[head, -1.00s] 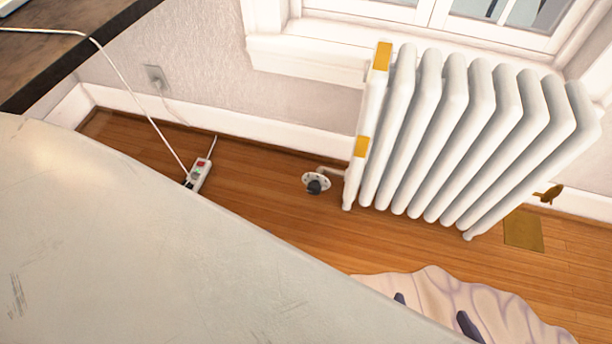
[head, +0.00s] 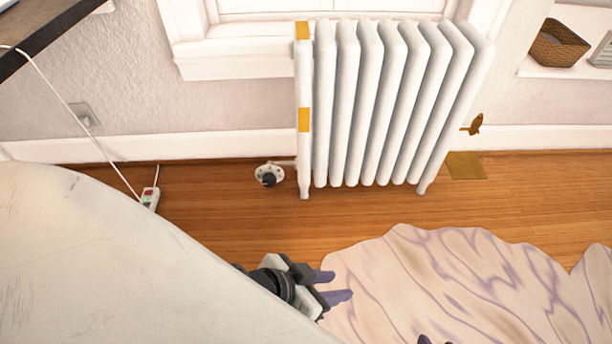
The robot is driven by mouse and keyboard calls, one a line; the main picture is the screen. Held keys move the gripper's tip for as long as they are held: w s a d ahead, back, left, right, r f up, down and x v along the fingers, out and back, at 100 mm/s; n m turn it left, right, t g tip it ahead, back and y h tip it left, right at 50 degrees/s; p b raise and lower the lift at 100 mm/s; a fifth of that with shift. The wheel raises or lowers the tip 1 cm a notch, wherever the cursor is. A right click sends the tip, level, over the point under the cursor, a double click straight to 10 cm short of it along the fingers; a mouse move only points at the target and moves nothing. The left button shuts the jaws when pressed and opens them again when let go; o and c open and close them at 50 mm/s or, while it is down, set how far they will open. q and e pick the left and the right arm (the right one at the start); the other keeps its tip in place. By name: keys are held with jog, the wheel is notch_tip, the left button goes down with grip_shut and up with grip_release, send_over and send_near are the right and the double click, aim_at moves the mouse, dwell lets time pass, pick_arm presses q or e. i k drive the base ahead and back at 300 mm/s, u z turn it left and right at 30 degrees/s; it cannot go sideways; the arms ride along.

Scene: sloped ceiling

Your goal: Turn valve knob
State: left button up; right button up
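A dark round valve knob (head: 268,180) sits on a pale, spotted disc low by the floor, just left of the white radiator (head: 392,100). A short pale pipe runs from it to the radiator. A small bronze fitting (head: 474,126) shows at the radiator's right side; I cannot tell whether it also turns. My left gripper (head: 342,287) is in the lower middle, with two purple-grey fingers apart and nothing between them. It is below and right of the knob in the picture, well clear of it. Only a dark tip, likely my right gripper (head: 424,340), shows at the bottom edge.
A marbled rug (head: 440,275) lies on the wood floor in front of the radiator. A power strip (head: 150,198) with a white cord lies left of the knob. A wicker basket (head: 558,43) sits on a shelf at upper right. Bare floor surrounds the knob.

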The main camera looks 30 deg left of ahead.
aim_at(269, 181)
jog(key=z, duration=0.6)
jog(key=i, duration=0.6)
jog(key=u, duration=0.95)
jog(key=i, duration=1.05)
jog(key=u, duration=1)
